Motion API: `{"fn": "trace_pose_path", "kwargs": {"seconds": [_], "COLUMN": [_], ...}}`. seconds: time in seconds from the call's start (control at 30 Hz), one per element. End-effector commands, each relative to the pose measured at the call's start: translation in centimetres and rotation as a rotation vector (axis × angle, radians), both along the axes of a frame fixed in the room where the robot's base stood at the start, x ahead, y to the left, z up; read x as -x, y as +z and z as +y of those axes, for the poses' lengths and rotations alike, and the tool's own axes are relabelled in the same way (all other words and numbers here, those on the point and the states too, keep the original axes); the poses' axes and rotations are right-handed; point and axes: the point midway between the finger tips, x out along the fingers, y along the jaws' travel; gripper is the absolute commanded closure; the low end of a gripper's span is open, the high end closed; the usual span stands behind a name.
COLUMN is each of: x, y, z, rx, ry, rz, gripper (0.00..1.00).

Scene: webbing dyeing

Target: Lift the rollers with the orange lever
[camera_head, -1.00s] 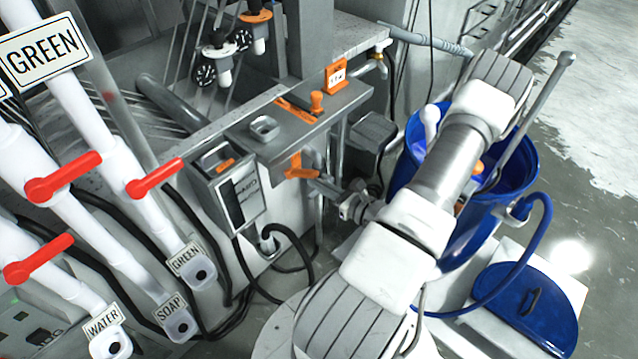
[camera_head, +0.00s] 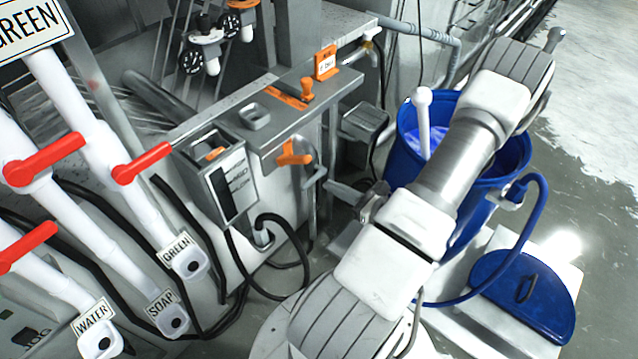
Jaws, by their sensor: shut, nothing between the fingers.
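The grey control panel (camera_head: 268,118) carries an orange upright lever knob (camera_head: 307,90) beside an orange slot strip (camera_head: 285,98). An orange handle (camera_head: 294,155) sits on the panel's front, below the top plate. My gripper (camera_head: 340,191) shows partly at the right of the orange handle, lower and apart from it. It is shut and empty. My own arm hides the rear of the gripper. The rollers cannot be clearly made out in the grey machine behind the panel.
White pipes with red levers (camera_head: 140,163) stand at the left, above the GREEN, SOAP and WATER labels. A blue barrel (camera_head: 407,165) with a white-handled tool stands at the right, behind my arm. A blue lid (camera_head: 523,292) lies at the lower right. Black hoses run below the panel.

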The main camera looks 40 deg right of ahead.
Motion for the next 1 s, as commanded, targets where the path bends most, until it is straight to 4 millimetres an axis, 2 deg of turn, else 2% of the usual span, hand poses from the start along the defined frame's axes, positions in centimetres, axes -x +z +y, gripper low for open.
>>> {"fn": "trace_pose_path", "kwargs": {"seconds": [0.1, 0.3, 1.0], "x": [2.1, 4.0, 4.2], "y": [0.7, 1.4, 1.6], "z": [-0.3, -0.4, -0.3], "rx": [0.002, 0.001, 0.000], "ry": [-0.004, -0.002, 0.002], "rz": [0.003, 0.003, 0.003], "gripper": [1.00, 1.00, 1.00]}}
